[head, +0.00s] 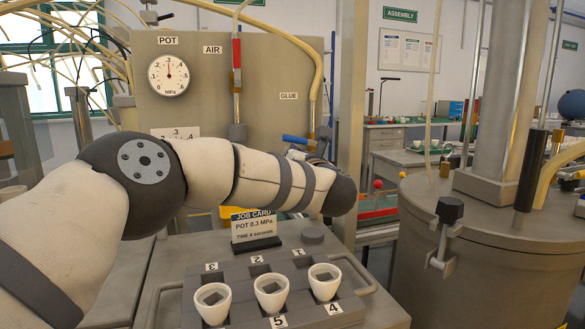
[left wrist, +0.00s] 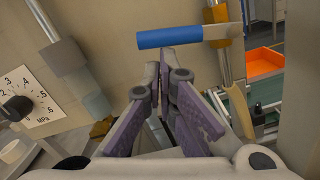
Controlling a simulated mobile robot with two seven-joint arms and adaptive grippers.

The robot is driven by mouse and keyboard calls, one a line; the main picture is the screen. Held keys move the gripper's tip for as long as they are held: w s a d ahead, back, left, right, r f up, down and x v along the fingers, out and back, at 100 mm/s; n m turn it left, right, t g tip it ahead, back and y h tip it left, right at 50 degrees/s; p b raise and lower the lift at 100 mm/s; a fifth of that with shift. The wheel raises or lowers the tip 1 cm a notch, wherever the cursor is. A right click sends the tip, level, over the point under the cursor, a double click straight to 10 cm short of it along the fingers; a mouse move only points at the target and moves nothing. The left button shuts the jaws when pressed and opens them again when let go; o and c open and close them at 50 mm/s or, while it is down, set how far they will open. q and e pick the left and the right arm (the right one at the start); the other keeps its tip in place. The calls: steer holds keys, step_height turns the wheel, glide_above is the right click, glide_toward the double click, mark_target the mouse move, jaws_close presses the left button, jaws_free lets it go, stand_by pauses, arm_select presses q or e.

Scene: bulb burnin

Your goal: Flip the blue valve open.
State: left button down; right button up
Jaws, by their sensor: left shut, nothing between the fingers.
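The blue valve handle (head: 294,139) is on the pipe under the GLUE label and points left, crosswise to the pipe. In the left wrist view the blue handle (left wrist: 184,37) lies level across the top, left of its pipe. My left gripper (head: 312,148) is at the GLUE pipe, mostly hidden behind its own wrist. In the left wrist view my left gripper (left wrist: 164,60) is shut and empty, with its tips right at the handle's lower edge. I cannot tell whether they touch it. My right gripper is not in view.
A red valve handle (head: 236,53) lies along the AIR pipe. The POT gauge (head: 169,76) is on the panel. Several white cups in a numbered rack (head: 343,314) and a job card (head: 254,227) are below my arm. A large metal pot (head: 430,240) stands at right.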

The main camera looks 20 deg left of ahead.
mark_target(289, 136)
arm_select(q)
step_height(289, 136, up, 3)
steer(key=m+p, duration=0.1)
steer(key=m, duration=0.2)
steer(key=shift+f, duration=0.1)
steer(key=shift+d+r+m, duration=0.1)
steer(key=shift+r+m, duration=0.35)
steer(key=shift+m, duration=0.45)
steer(key=shift+w+d+r+m+h, duration=0.15)
steer(key=shift+w+d+r+m, duration=0.45)
steer(key=shift+m, duration=0.85)
steer(key=shift+w+d+r+m+h, duration=0.2)
steer(key=shift+d+r+m, duration=0.2)
steer(key=shift+r+m, duration=0.7)
steer(key=shift+w+d+r+m+h, duration=0.15)
steer(key=shift+w+d+r+m, duration=0.3)
steer(key=shift+m, duration=1.3)
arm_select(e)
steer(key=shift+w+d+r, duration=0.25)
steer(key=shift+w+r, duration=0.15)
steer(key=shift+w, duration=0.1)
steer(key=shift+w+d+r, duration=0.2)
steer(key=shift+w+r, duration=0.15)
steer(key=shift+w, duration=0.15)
arm_select(q)
steer(key=shift+d, duration=0.15)
